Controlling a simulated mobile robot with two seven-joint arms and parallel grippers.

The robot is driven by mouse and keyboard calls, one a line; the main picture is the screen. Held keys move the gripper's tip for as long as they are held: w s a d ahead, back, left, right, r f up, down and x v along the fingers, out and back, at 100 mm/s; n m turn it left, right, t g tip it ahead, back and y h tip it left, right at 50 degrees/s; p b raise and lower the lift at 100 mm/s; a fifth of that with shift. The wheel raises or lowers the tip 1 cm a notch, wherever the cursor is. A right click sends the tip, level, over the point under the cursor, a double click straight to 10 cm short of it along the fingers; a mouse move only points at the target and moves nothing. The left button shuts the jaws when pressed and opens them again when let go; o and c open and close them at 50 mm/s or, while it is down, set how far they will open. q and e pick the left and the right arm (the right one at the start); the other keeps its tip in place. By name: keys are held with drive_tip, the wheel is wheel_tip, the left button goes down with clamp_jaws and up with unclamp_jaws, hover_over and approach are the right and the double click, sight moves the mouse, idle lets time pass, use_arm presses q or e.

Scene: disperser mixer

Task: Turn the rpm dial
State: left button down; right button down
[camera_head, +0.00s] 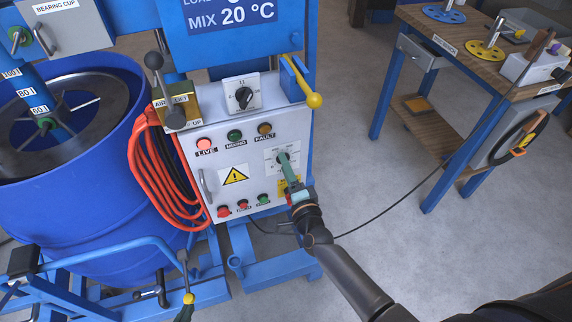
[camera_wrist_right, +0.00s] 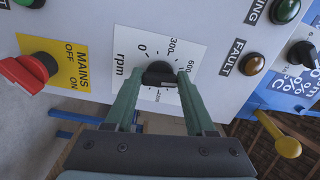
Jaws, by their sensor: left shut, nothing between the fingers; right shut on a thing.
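The rpm dial is a black knob (camera_wrist_right: 159,71) on a white scale plate (camera_wrist_right: 133,42) marked 0, 300 and 600, on the front of the grey control box (camera_head: 222,154). My right gripper (camera_wrist_right: 158,80) has its green fingers on both sides of the knob, shut on it. In the head view my right gripper (camera_head: 284,160) reaches the dial plate (camera_head: 271,156) from the lower right and hides the knob. The knob's pointer cannot be made out. My left gripper is not seen in the head view.
Near the dial are a red mains switch (camera_wrist_right: 24,72) on a yellow plate, the fault lamp (camera_head: 264,129) and a yellow-knobbed lever (camera_head: 314,99). A blue drum (camera_head: 70,215) stands at left, a workbench (camera_head: 460,55) at right.

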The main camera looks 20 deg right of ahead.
use_arm(q)
drive_tip(key=shift+s+a+r+p, duration=0.15)
drive_tip(key=shift+s+a+p, duration=0.05)
drive_tip(key=shift+a+p, duration=0.3)
use_arm(e)
drive_tip(key=n, duration=0.3)
use_arm(q)
drive_tip(key=shift+r, duration=0.1)
use_arm(e)
drive_tip(key=shift+n, duration=0.4)
drive_tip(key=shift+c, duration=1.2)
unclamp_jaws()
use_arm(q)
drive_tip(key=shift+d, duration=0.1)
drive_tip(key=shift+r, duration=0.1)
